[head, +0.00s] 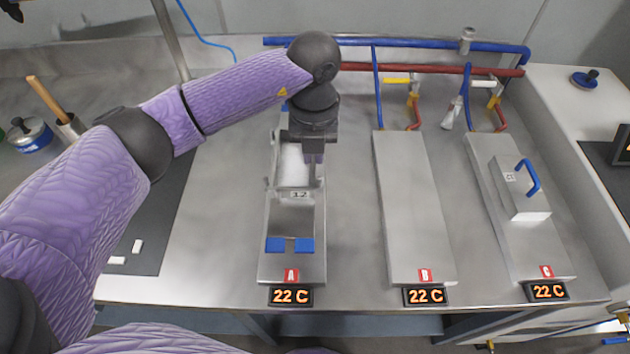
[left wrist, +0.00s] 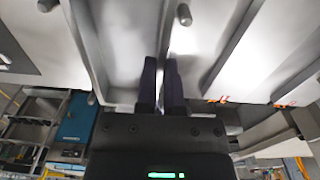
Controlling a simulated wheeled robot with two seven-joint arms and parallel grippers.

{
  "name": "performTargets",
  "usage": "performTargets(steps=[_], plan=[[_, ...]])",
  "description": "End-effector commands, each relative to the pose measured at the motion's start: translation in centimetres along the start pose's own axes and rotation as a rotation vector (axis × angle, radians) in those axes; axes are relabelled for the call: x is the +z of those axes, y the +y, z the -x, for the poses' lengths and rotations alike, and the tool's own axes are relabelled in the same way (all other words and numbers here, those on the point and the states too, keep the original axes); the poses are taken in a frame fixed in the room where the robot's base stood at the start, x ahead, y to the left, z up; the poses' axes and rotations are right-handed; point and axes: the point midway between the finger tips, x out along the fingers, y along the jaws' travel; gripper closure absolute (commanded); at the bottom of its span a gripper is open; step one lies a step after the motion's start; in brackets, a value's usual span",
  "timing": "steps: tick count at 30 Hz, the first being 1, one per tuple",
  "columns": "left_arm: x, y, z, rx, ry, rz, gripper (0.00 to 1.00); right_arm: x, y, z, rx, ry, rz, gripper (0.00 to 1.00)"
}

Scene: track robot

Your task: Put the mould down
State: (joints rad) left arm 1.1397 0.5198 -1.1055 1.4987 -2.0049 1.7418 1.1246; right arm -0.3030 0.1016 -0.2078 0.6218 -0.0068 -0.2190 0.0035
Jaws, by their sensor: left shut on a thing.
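The mould (head: 292,215) is a grey metal, open-looking tray with a small number label and two blue pads at its near end. It is over plate A (head: 292,270), in line with its length; I cannot tell whether it touches the plate. My left gripper (head: 314,178) comes down from above and is shut on the mould's right-hand side. In the left wrist view the two dark fingers (left wrist: 161,85) close on a thin metal edge of the mould (left wrist: 165,38). My right gripper is not in view.
Plate B (head: 412,210) is bare. Plate C (head: 545,262) carries a metal block with a blue handle (head: 522,190). Temperature displays read 22 C along the front edge. Blue and red pipes (head: 430,70) run behind. A dark mat (head: 160,235) lies left of plate A.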

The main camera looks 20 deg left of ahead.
Motion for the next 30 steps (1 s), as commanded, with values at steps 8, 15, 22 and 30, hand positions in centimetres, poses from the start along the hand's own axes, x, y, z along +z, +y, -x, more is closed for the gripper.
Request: performTargets(steps=[8,15,22,30], plan=[[0.0,0.0,-4.3,0.000,0.001,0.001,1.00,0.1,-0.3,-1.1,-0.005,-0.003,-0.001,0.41],[0.1,0.0,-6.4,-0.001,-0.002,0.001,1.00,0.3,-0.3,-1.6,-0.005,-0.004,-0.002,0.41],[0.0,0.0,-6.8,0.000,-0.001,0.000,0.88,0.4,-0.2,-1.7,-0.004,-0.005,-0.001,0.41],[0.1,0.0,-6.7,0.000,-0.001,0.000,0.55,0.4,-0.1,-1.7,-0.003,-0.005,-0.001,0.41]])
